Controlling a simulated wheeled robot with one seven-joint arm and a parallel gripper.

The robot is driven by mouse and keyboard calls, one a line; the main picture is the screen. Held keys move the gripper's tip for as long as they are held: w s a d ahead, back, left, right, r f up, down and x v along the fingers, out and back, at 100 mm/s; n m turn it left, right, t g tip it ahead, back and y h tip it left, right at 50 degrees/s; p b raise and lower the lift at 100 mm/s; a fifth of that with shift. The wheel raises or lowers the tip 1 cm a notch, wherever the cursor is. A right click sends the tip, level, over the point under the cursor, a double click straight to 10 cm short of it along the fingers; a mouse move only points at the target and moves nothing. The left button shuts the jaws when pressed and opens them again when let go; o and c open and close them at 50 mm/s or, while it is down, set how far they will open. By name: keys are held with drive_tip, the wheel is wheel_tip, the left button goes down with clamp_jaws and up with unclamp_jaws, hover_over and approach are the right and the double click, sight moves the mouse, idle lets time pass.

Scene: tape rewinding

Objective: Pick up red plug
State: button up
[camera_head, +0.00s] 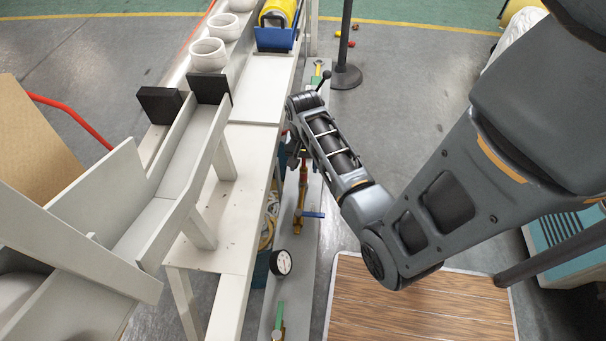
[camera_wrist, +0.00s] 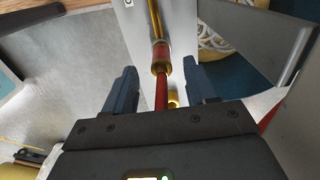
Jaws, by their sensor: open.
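The red plug (camera_wrist: 161,92) shows in the wrist view as a narrow red shaft below a brass and red fitting (camera_wrist: 161,58) on a brass pipe. It lies between the two dark fingers of my gripper (camera_wrist: 158,72), with a visible gap on each side. My gripper is open and holds nothing. The lower end of the plug is hidden behind the gripper body. In the head view a red part (camera_head: 303,173) shows on the pipework just below my wrist. My fingers are mostly hidden there by the arm and the bench edge.
A white bench (camera_head: 240,185) with raised channels stands left of the arm. Below it, a grey rail (camera_head: 312,250) carries a blue-handled valve (camera_head: 311,214) and a round gauge (camera_head: 281,262). In the wrist view a grey panel (camera_wrist: 255,35) stands close on the right.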

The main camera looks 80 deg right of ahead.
sight(304, 175)
wheel_tip(304, 175, down, 5)
drive_tip(key=shift+w+d+r, duration=0.1)
drive_tip(key=shift+c, duration=0.4)
clamp_jaws()
